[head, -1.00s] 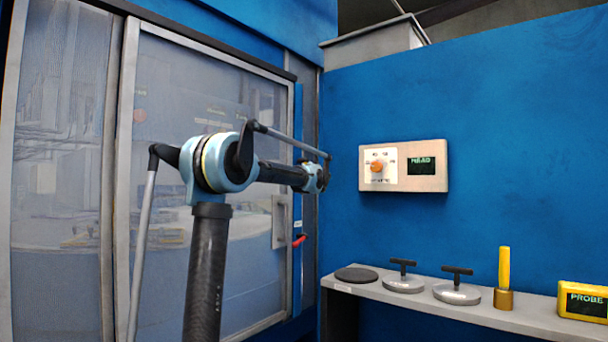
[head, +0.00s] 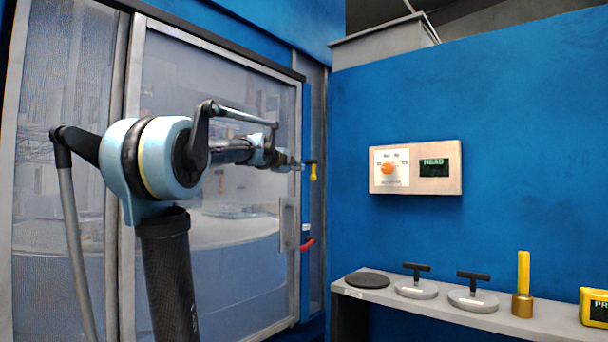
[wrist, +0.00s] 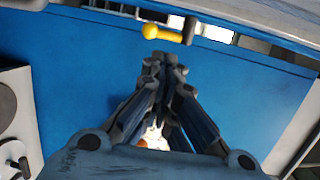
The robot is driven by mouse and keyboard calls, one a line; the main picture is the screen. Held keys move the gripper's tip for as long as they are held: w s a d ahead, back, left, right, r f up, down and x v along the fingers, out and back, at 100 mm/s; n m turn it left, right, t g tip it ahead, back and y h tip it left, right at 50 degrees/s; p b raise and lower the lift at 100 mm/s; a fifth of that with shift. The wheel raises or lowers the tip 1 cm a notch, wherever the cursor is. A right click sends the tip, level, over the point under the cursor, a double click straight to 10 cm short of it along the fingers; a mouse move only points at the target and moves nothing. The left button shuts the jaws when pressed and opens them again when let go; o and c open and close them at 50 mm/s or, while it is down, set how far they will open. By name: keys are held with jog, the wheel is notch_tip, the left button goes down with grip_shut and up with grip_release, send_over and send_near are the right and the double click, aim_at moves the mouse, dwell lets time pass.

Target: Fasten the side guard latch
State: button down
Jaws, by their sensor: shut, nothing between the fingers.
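A sliding guard door (head: 215,205) with clear panels stands at the left, its right edge by a blue post. On that post a small lever with a yellow grip (head: 313,172) and a black pivot hangs down; it looks like the latch. My gripper (head: 298,165) is just left of it in the head view. In the wrist view my gripper (wrist: 165,62) is shut and empty. The yellow lever (wrist: 165,34) lies sideways just beyond the fingertips there, its round yellow end to the left. A small gap shows between them; whether the lever is fastened I cannot tell.
A red handle (head: 307,244) sits lower on the post, near the door's grey pull (head: 289,224). A control box (head: 415,167) with an orange knob is on the blue wall. A shelf (head: 450,311) at lower right holds discs, a yellow-handled tool and a yellow display.

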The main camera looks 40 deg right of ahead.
aim_at(313, 173)
jog(key=x, duration=1.4)
jog(key=shift+d, duration=0.15)
jog(key=shift+w+d+f, duration=0.1)
jog(key=shift+d+f, duration=0.15)
jog(key=shift+d, duration=0.25)
jog(key=shift+a+f, duration=0.1)
jog(key=shift+a, duration=0.15)
jog(key=f+v, duration=0.1)
jog(key=v, duration=1.2)
jog(key=shift+s+a, duration=0.2)
jog(key=shift+a, duration=0.2)
jog(key=shift+f, duration=0.15)
